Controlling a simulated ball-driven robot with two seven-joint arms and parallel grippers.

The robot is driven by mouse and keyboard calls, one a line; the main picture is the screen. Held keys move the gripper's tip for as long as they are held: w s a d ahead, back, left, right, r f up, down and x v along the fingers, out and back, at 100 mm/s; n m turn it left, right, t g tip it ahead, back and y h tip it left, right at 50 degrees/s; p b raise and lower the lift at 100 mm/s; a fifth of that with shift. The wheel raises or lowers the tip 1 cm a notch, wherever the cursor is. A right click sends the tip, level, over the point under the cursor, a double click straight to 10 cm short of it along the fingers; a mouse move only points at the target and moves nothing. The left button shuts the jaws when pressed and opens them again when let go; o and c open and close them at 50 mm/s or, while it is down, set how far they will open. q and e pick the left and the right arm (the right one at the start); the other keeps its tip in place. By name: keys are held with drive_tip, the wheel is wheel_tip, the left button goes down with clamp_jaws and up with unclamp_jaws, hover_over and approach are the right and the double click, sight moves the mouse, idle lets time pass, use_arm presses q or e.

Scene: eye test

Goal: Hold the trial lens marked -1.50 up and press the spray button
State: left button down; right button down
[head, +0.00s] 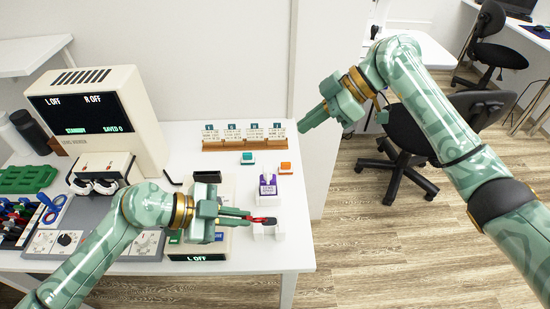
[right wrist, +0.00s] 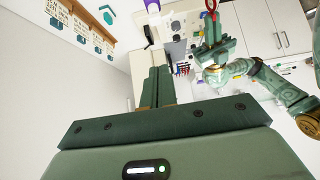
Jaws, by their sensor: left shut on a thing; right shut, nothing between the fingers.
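My left gripper (head: 250,219) is shut on a red-rimmed trial lens (head: 265,221), just over a small white stand (head: 279,236) at the table's front right. The lens's marking cannot be read. In the right wrist view the red ring (right wrist: 212,8) shows at the top edge, above the left gripper's fingers. A purple-and-white bottle (head: 267,189) stands behind the lens; it may carry the spray button, but I cannot tell. My right gripper (head: 303,128) is shut and empty, up to the right of the table's back edge. Its closed fingers (right wrist: 160,77) show in the right wrist view.
A cream machine (head: 135,105) with a dark screen stands back left. More lenses (head: 20,215) lie far left. A chair (head: 400,130) stands right.

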hover_over(268, 176)
drive_tip(key=w+d, duration=0.2)
wheel_tip(268, 176, down, 7)
wheel_tip(268, 176, down, 2)
drive_tip(key=shift+a+f, duration=0.15)
drive_tip(key=shift+f, duration=0.9)
